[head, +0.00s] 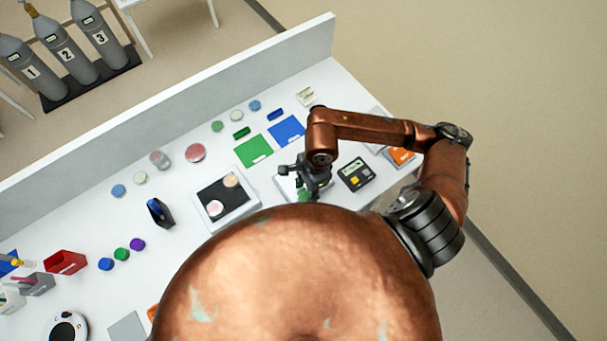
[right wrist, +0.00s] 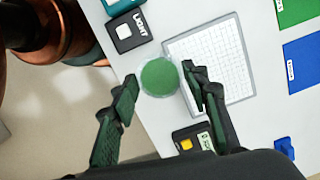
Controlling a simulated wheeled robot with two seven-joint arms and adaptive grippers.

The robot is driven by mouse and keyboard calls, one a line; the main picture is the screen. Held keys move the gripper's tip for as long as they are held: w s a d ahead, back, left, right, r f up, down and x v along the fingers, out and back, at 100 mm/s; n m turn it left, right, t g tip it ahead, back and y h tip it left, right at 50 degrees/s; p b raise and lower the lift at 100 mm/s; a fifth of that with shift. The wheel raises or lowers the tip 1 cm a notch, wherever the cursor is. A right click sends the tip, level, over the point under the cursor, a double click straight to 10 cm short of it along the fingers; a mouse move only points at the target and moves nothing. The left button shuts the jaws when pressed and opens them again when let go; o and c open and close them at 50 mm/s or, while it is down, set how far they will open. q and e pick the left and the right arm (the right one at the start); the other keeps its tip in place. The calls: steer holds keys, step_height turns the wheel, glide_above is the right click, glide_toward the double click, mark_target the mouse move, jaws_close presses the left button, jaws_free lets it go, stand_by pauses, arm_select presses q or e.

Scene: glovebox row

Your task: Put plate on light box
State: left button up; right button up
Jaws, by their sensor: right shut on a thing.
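The plate (right wrist: 160,77) is a round clear dish with a green fill, held between the fingers of my right gripper (right wrist: 161,84) in the right wrist view. In the head view my right gripper (head: 304,188) points down, with a bit of green showing at its tips. A white gridded panel (right wrist: 228,52), which I take to be the light box, lies beside and partly behind the plate. The plate overlaps the panel's left edge in the right wrist view; its height above it cannot be told. My left gripper is not in view.
A small box marked LIGHT (right wrist: 125,32) is near the panel. A black device with a yellow button (head: 356,174) stands right of my gripper. Green (head: 253,150) and blue (head: 287,131) mats lie behind. A black-topped tray (head: 228,200) holds two dishes on the left.

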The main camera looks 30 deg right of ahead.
steer(key=s+r+m+t+p, duration=0.1)
steer(key=s+r+m+p, duration=0.25)
steer(key=m, duration=0.35)
steer(key=w+f+b, duration=0.1)
steer(key=b, duration=0.4)
steer(key=w+b, duration=0.1)
steer(key=b, duration=0.4)
steer(key=w+d+f+b, duration=0.1)
steer(key=b, duration=0.4)
steer(key=shift+w+f, duration=0.3)
steer(key=shift+w, duration=0.05)
steer(key=w+d+f, duration=0.1)
steer(key=w+f, duration=0.1)
steer(key=w+d+f+p, duration=0.1)
steer(key=w+f, duration=0.1)
steer(key=w, duration=0.1)
steer(key=w+d+f, duration=0.1)
steer(key=w+f, duration=0.1)
steer(key=shift+w+d+f+p, duration=0.3)
steer(key=shift+w+p, duration=0.05)
steer(key=shift+w, duration=0.05)
steer(key=shift+w+d+f+p, duration=0.1)
steer(key=shift+w+f+p, duration=0.15)
steer(key=shift+f, duration=0.75)
steer(key=shift+w+d+f+p, duration=0.1)
steer(key=shift+f+p, duration=0.1)
steer(key=shift+f, duration=0.75)
steer(key=shift+f, duration=0.1)
